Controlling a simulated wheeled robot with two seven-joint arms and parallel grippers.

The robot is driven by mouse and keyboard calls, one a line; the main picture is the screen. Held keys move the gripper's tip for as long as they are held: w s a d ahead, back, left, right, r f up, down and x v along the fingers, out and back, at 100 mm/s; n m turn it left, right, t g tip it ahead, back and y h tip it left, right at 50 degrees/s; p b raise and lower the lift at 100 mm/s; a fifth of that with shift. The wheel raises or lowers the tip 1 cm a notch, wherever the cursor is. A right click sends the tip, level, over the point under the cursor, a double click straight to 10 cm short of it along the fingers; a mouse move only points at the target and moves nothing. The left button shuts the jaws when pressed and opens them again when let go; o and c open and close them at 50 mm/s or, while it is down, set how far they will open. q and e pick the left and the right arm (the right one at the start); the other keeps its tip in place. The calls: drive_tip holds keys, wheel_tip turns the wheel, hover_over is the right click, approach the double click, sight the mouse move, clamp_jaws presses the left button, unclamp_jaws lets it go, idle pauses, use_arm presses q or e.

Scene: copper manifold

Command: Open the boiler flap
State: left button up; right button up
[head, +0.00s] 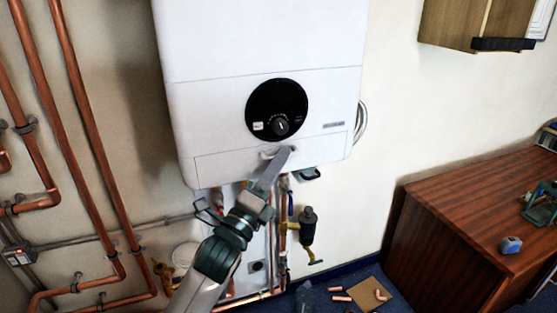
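The white boiler (240,45) hangs on the wall, with a round black dial panel on its front. The boiler flap (225,165) is the outlined strip along the lower front. It looks closed and flush with the casing. A small pale handle (266,153) shows near its middle. My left gripper (288,152) reaches up from below, its grey fingertips at the flap beside the handle. Whether they touch or grip the handle, I cannot tell. The fingers overlap in this view, so the gap between them is hidden. My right gripper is not in view.
Copper pipes (80,90) run down the wall at left. More pipes and a black-bodied valve (307,225) hang below the boiler. A wooden desk (440,240) stands at right. Loose copper pieces and a brown board (366,297) lie on the floor.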

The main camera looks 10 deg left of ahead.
use_arm(q)
clamp_jaws()
idle(1.4)
